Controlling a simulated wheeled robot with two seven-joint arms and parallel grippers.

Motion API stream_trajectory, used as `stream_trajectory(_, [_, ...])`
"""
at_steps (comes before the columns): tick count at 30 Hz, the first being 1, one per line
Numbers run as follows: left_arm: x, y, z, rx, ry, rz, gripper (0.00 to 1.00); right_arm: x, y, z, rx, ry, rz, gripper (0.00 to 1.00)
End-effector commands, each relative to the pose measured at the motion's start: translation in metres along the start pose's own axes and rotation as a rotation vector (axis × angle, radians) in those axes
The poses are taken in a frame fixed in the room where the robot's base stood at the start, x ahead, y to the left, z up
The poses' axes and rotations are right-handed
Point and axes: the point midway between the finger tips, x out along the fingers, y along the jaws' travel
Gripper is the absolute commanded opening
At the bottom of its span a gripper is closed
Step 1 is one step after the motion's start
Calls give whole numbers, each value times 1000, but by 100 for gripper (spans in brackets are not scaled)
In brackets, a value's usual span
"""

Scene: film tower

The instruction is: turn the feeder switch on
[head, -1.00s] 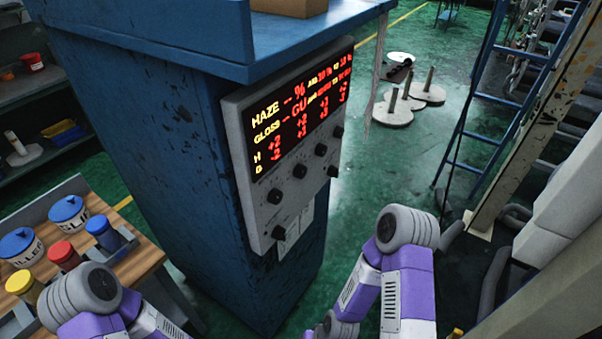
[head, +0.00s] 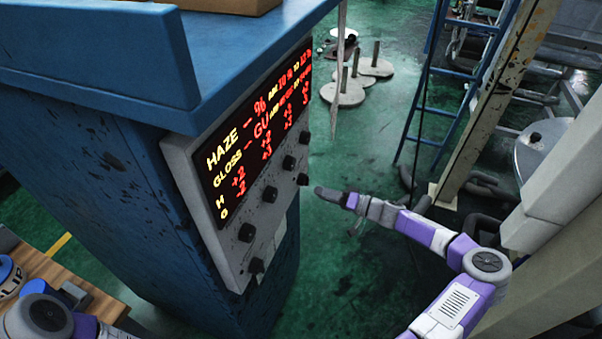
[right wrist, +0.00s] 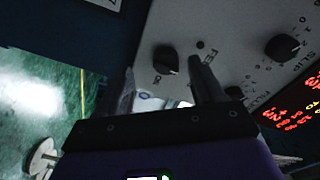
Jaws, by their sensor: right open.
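The feeder switch appears to be the black knob (head: 303,180) at the lower right corner of the grey control panel (head: 234,265). In the right wrist view a black knob (right wrist: 165,61) sits beside lettering that starts "FEE", partly hidden by a finger. My right gripper (head: 322,191) is just right of this corner knob in the head view. In the right wrist view its two fingers (right wrist: 163,85) are spread, with the knob showing between and beyond them; I see no clear contact. The knob's exact setting is hard to read. My left gripper is out of view.
A lit red-and-yellow display (head: 255,125) and several other knobs (head: 269,194) share the panel. A blue overhanging top (head: 235,65) is above. A blue ladder (head: 430,105) and discs with posts (head: 343,93) stand behind. A wooden bench (head: 62,275) is lower left.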

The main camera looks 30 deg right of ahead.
Motion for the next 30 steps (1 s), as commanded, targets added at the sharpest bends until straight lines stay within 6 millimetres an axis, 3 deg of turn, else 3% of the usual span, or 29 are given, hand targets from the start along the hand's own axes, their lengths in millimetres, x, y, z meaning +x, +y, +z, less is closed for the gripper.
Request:
stream_trajectory(1, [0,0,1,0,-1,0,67,-8,0,-9,-15,26,-4,68])
stream_trajectory(4, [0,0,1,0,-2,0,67,-8,-2,-15,-29,43,-11,68])
stream_trajectory(18, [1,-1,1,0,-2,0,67,57,-2,-17,-29,40,-10,68])
stream_trajectory(28, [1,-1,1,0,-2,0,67,62,-2,-17,-28,40,-8,68])
stream_trajectory(30, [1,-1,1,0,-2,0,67,62,-2,-17,-28,40,-8,60])
